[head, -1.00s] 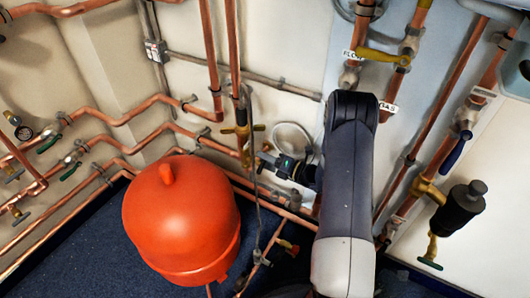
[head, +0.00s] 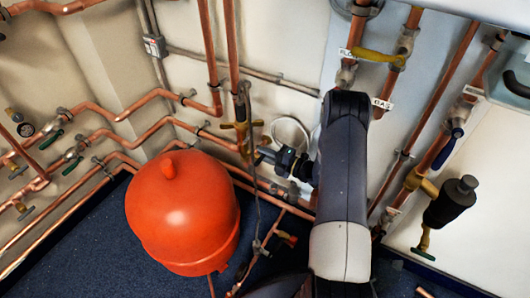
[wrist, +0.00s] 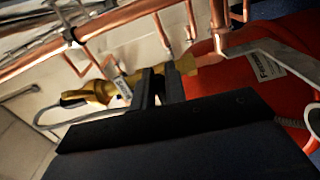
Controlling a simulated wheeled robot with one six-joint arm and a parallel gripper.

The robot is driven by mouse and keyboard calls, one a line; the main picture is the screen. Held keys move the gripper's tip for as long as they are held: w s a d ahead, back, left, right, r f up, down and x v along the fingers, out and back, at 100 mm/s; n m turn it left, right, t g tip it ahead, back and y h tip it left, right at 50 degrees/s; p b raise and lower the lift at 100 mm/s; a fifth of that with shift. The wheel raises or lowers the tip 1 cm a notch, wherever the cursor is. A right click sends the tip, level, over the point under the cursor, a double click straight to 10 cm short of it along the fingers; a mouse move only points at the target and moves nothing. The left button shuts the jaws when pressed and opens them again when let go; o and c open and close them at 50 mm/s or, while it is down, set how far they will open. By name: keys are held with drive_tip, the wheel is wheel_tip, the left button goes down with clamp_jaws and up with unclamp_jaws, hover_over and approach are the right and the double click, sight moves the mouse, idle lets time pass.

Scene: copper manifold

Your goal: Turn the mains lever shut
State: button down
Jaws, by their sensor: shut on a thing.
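My gripper (head: 260,156) reaches left from my arm to a brass valve (head: 241,128) on a vertical copper pipe behind the red tank. In the wrist view, the two dark fingers of my gripper (wrist: 160,78) are close together against the brass fitting (wrist: 103,92), which carries a small white tag. They are shut on a brass part there, which I take to be the mains lever. The lever itself is mostly hidden by the fingers, and the tag's text is too small to read. Its exact angle cannot be told.
A red tank (head: 183,220) stands close below my gripper. A thin dark cable hangs beside the valve. A yellow lever (head: 378,59) and a blue lever (head: 448,150) are on pipes to the right. Green-handled valves (head: 72,165) are at the left. Copper pipes line the walls.

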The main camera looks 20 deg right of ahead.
drive_tip(key=shift+f, duration=0.15)
drive_tip(key=c, duration=1.5)
unclamp_jaws()
drive_tip(key=shift+o, duration=0.2)
